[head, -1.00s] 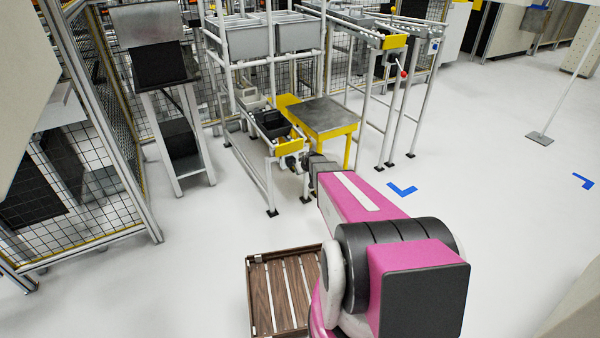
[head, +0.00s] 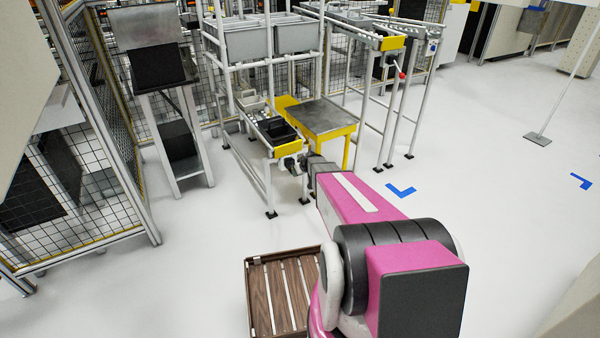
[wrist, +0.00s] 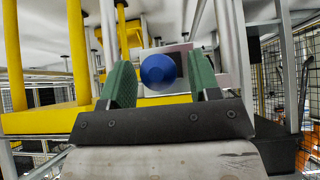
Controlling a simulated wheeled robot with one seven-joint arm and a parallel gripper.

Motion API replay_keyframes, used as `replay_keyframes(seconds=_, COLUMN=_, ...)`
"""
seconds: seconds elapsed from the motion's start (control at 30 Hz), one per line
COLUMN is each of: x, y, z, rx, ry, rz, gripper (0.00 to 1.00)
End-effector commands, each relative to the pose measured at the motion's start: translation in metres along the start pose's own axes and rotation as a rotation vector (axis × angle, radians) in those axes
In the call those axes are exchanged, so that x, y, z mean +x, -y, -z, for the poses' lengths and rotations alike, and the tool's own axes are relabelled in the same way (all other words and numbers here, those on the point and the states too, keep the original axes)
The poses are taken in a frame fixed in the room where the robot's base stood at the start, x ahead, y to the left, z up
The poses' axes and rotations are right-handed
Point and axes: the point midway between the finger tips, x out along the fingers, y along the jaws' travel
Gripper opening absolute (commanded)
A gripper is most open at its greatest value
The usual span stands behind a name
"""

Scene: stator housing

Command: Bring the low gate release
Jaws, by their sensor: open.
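A blue round knob (wrist: 158,70), likely the low gate release, shows in the wrist view in front of a pale plate (wrist: 182,82). It sits between the green fingers of my gripper (wrist: 160,64). The fingers are apart, with small gaps visible on both sides of the knob. In the head view my gripper (head: 294,162) is small, at the low front end of the lane below the yellow end plate (head: 288,149). The knob cannot be made out there. A black bin (head: 279,130) lies in the lane just behind that end plate.
A yellow-legged table (head: 325,118) with a grey top stands right beside the lane. Rack posts (head: 268,190) stand close to my gripper. A slatted wooden pallet (head: 283,290) lies near my base. The floor to the right is mostly clear.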

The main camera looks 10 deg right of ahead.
Motion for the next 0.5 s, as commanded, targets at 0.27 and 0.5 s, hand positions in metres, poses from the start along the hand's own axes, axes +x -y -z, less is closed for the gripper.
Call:
replay_keyframes(seconds=0.27, x=-0.034, y=0.001, z=-0.001, rx=0.0, ry=-0.001, rz=-0.001, gripper=0.56)
replay_keyframes(seconds=0.5, x=-0.08, y=0.002, z=-0.001, rx=0.0, ry=-0.001, rz=-0.001, gripper=0.56)
